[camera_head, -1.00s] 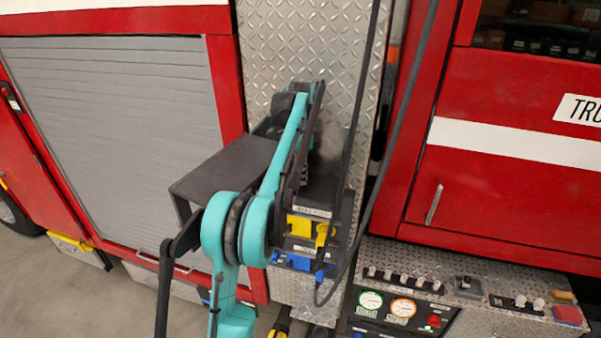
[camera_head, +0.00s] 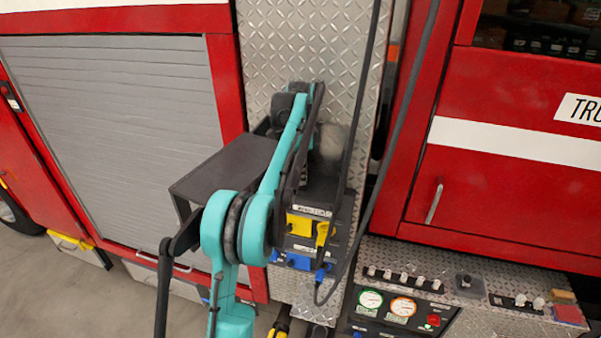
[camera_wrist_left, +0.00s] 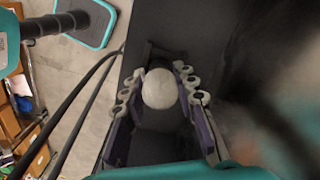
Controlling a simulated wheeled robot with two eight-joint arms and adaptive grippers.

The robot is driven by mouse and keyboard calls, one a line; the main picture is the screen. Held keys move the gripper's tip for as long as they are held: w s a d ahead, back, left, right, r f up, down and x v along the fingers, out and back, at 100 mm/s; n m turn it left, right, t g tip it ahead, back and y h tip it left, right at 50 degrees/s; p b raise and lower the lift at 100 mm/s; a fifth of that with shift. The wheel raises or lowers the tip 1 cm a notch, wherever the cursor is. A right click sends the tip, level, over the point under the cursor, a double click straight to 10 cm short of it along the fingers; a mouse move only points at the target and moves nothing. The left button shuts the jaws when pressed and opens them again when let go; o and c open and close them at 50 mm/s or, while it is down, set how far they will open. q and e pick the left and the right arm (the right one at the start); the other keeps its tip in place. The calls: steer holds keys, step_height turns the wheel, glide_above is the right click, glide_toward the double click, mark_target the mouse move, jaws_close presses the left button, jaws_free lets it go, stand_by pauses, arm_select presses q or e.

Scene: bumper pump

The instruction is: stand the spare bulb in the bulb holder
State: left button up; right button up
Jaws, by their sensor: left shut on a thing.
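In the left wrist view a white, rounded thing, apparently the spare bulb (camera_wrist_left: 160,88), sits between the two fingers of my left gripper (camera_wrist_left: 160,100). The fingers are shut on it, one on each side, with its rounded end showing. Its lower part is hidden. In the head view my teal and black left arm rises in front of the diamond-plate column, and its links hide the gripper and the bulb. I cannot make out the bulb holder for certain in either view. My right gripper is not in view.
A panel with yellow and blue sockets (camera_head: 299,225) and dark hanging cables stand close to the arm. A metal ledge (camera_head: 440,272) at the lower right carries knobs, a small dark dish (camera_head: 468,287) and a red block (camera_head: 569,315). Gauges (camera_head: 403,307) are below it.

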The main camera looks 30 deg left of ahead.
arm_select(q)
steer(key=shift+f, duration=0.1)
steer(key=o, duration=1.1)
steer(key=shift+o, duration=0.4)
steer(key=o, duration=0.3)
steer(key=shift+r+p, duration=3.1)
steer(key=shift+r, duration=1.9)
